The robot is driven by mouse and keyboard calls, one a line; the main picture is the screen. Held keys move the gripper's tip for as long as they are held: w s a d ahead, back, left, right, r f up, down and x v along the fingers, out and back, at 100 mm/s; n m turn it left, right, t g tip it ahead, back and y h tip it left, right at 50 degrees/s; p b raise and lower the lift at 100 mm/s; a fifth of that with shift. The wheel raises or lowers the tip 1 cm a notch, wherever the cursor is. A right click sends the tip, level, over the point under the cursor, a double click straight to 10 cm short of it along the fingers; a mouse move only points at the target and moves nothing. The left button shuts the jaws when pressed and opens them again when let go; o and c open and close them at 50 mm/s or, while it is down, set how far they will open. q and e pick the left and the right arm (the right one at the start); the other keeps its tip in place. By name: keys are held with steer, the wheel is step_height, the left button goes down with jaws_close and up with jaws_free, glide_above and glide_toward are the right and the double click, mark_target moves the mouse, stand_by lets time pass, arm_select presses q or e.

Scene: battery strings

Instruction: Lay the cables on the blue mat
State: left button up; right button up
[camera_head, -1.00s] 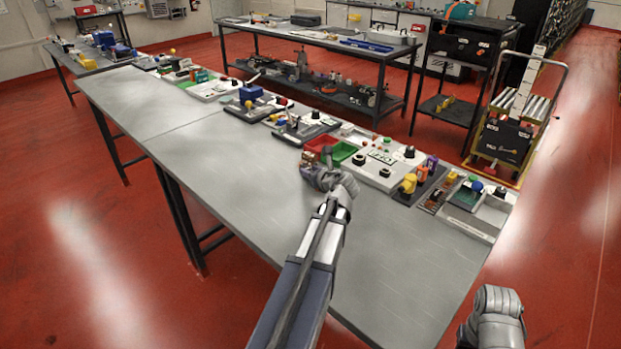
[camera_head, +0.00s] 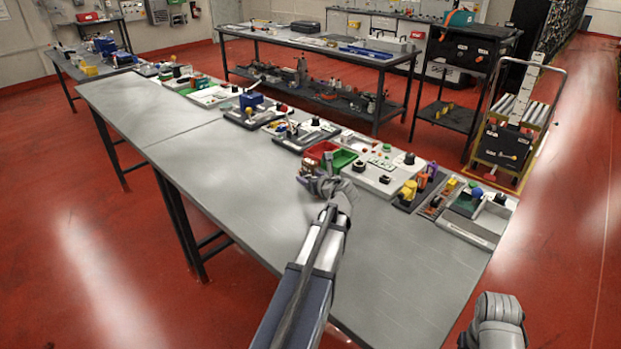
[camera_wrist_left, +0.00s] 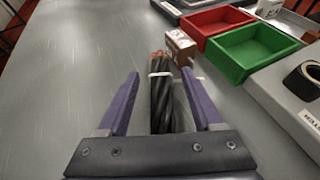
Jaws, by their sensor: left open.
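In the left wrist view a bundle of black twisted cables (camera_wrist_left: 161,100) with copper ends and a pale band lies between my left gripper's fingers. My left gripper (camera_wrist_left: 160,76) is open, with a purple finger on each side of the bundle; I cannot tell whether either touches it. In the head view my left gripper (camera_head: 314,184) is low over the grey bench (camera_head: 250,215), and the cables there are hidden or too small to tell. A grey part of my right arm shows at the lower right, with no fingers visible. I cannot make out a blue mat with certainty.
A small brown and white box (camera_wrist_left: 180,46) stands just beyond the cables. A red tray (camera_wrist_left: 216,22) and a green tray (camera_wrist_left: 254,52) sit to its right. Several parts boards line the bench's far edge. The bench's left and front surface is clear.

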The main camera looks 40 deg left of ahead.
arm_select(q)
steer(key=p+v, duration=0.4)
steer(key=v, duration=0.8)
steer(key=shift+s, duration=0.1)
